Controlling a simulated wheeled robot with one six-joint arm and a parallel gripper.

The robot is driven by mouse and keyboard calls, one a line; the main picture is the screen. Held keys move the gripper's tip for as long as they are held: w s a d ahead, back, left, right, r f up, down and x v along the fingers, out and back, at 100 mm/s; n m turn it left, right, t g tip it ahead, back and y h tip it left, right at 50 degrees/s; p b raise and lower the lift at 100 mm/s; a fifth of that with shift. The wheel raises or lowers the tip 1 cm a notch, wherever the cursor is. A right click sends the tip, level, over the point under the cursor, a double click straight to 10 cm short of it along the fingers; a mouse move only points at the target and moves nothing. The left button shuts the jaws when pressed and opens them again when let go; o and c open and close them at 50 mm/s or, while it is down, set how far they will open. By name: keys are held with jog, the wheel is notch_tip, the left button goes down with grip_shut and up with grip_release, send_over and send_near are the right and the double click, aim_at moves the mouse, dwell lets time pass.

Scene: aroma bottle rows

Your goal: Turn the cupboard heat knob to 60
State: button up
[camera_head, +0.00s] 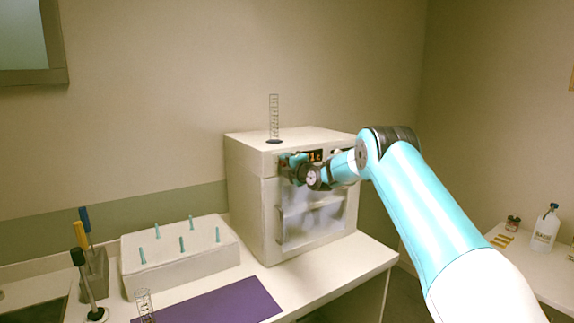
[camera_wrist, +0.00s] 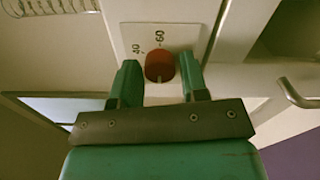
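The white heating cupboard (camera_head: 248,190) stands on the bench in the head view, with a clouded glass door at its front. Its red heat knob (camera_wrist: 159,66) shows in the wrist view on a pale plate (camera_wrist: 188,36) marked 40 and 60. A light mark shows at the knob's lower edge in that view. My gripper (camera_wrist: 159,72) has one teal finger on each side of the knob, with thin gaps apparent. In the head view my gripper (camera_head: 292,165) is at the cupboard's upper front and hides the knob.
A white peg box (camera_head: 185,262) and a purple mat (camera_head: 235,303) lie to the left. A metal door handle (camera_wrist: 298,94) is at the right in the wrist view. A white bottle (camera_head: 543,232) stands on the right bench.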

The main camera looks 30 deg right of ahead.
jog(key=c, duration=0.5)
jog(key=shift+f+b, duration=0.1)
jog(key=shift+b, duration=0.25)
jog(key=m+b, duration=1.2)
jog(key=m, duration=2.3)
jog(key=shift+a+m, duration=0.1)
jog(key=shift+m, duration=0.3)
